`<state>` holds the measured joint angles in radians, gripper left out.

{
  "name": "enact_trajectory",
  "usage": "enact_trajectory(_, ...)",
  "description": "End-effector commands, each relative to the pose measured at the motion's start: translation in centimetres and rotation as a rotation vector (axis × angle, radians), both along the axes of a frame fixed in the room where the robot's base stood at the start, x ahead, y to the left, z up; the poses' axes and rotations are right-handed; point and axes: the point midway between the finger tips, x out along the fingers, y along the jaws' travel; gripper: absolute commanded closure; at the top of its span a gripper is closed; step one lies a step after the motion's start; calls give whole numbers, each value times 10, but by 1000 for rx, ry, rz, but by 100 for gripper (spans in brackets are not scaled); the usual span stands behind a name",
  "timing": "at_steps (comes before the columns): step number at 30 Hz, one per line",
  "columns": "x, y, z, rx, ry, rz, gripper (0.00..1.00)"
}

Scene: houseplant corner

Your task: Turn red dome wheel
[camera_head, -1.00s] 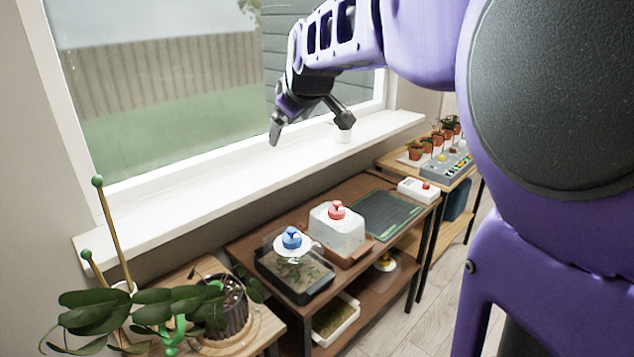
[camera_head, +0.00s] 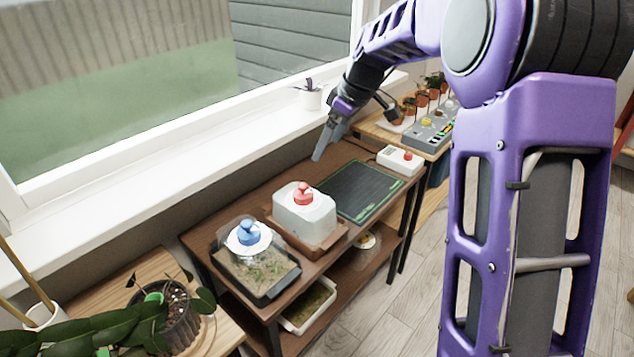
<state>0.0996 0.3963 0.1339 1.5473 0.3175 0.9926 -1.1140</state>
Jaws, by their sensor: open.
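The red dome wheel (camera_head: 302,193) is a red knob on top of a whitish, cloudy dome (camera_head: 304,216). The dome stands in a brown tray (camera_head: 338,236) on the dark brown shelf table (camera_head: 205,239). My gripper (camera_head: 352,136) is open and empty, above the back of the table, up and to the right of the red wheel and apart from it. One finger points down toward the table; the other sticks out to the right. Nothing hides the red wheel.
A clear dome with a blue wheel (camera_head: 248,232) stands left of the red one. A green-edged dark mat (camera_head: 361,191) lies to the right, with a white box with a red button (camera_head: 400,160) beyond. A leafy plant (camera_head: 160,308) stands front left. The windowsill (camera_head: 200,154) runs behind.

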Motion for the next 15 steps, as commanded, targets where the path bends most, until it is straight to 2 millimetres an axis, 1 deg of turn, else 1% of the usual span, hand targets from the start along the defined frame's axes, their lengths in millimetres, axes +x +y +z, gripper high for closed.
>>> enact_trajectory(5, 2, 5, -14, 7, 7, 4, 4)
enact_trajectory(8, 5, 10, -31, 6, 8, 4, 4)
enact_trajectory(15, 16, 27, -80, 5, 8, 4, 4)
